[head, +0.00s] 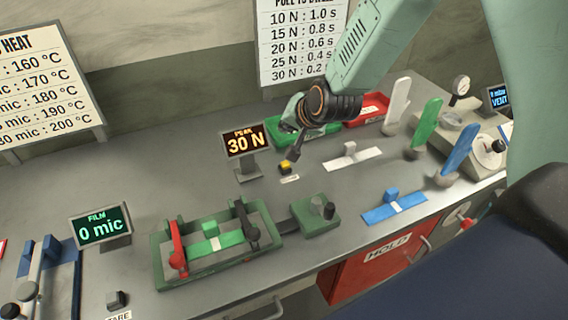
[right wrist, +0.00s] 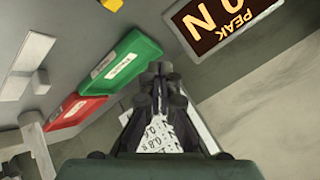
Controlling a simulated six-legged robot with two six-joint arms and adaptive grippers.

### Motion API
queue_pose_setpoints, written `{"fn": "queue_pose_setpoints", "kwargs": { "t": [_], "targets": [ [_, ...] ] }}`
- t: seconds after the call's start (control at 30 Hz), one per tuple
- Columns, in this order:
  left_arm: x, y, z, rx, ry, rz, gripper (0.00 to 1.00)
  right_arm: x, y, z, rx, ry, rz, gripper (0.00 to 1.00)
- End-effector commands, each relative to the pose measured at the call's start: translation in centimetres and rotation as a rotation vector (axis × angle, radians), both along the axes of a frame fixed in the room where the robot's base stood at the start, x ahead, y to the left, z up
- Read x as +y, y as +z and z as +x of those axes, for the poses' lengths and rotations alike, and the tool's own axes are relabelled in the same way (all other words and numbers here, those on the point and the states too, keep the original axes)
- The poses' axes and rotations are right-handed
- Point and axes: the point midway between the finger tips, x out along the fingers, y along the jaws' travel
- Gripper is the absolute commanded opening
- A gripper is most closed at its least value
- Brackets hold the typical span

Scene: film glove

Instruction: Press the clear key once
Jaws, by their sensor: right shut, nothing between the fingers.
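A small yellow key (head: 286,168) on a dark base sits on the bench, with a small white label in front of it that is too small to read. It also shows at the top edge of the right wrist view (right wrist: 102,67). My right gripper (head: 294,156) is shut and empty, with its tips pointing down just above and beside the yellow key. In the right wrist view its closed fingers (right wrist: 160,72) are to the right of the key. I cannot tell whether they touch it. My left gripper is not in view.
The peak display (head: 245,142) reading 30 N stands just left of the key. Green (head: 318,133) and red (head: 366,108) trays lie behind. A green clamp fixture (head: 208,262) is in front, and white, green and blue paddles (head: 459,149) stand to the right.

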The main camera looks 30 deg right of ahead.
Motion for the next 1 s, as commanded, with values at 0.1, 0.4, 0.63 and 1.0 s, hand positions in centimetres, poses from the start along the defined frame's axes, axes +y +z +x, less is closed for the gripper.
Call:
{"fn": "queue_pose_setpoints", "kwargs": {
  "t": [0.1, 0.4, 0.63, 1.0],
  "targets": [
    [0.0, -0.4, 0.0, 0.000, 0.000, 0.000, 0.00, 0.0, -0.5, 0.1, 0.001, 0.001, 0.000, 0.00],
    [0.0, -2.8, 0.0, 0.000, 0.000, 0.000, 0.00, 0.0, -3.2, 0.1, 0.001, 0.000, 0.000, 0.00],
    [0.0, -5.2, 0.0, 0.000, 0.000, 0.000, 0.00, 0.0, -5.9, 0.1, 0.001, 0.000, 0.000, 0.00],
    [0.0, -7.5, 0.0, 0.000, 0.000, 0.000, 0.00, 0.0, -8.9, 0.1, 0.000, 0.000, 0.000, 0.00]
  ]
}}
